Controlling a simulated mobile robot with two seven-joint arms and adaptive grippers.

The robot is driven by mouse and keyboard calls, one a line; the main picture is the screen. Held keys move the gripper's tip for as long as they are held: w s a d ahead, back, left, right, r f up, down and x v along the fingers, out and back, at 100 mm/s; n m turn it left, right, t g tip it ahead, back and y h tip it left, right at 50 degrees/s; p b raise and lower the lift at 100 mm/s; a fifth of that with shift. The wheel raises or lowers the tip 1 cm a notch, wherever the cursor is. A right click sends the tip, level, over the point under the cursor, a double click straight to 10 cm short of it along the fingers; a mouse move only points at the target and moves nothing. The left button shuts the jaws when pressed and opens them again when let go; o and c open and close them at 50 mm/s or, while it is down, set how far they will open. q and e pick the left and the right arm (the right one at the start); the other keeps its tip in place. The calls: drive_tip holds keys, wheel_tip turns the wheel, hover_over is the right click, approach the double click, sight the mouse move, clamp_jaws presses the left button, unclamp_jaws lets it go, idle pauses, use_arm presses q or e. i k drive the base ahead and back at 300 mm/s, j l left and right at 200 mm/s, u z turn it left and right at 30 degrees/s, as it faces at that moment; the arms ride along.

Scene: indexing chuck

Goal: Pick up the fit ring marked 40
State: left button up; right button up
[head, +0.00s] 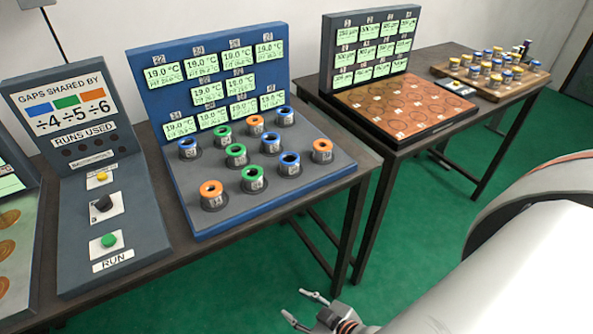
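Several short metal fit rings with coloured tops stand on the blue-framed tray (205,227) on the near table. They include an orange ring (211,196) at the front left, a green ring (236,156) in the middle, a blue ring (285,116) at the back right and an orange ring (322,151) at the right corner. The numbers on the rings are too small to read surely, so I cannot tell which is marked 40. My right gripper (303,305) is low, in front of the table and apart from the rings; its fingers are spread and empty. My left gripper is out of view.
Behind the rings stands a blue panel (138,60) of small displays reading 19.0 °C. Left is a RUN console (75,240) with buttons. A second table carries an orange-brown board (400,105) and a wooden tray (510,88) of small parts. Green floor lies between.

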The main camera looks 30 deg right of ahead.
sight(321, 148)
drive_tip(key=l, duration=0.65)
drive_tip(key=k+l, duration=0.15)
drive_tip(key=l, duration=0.45)
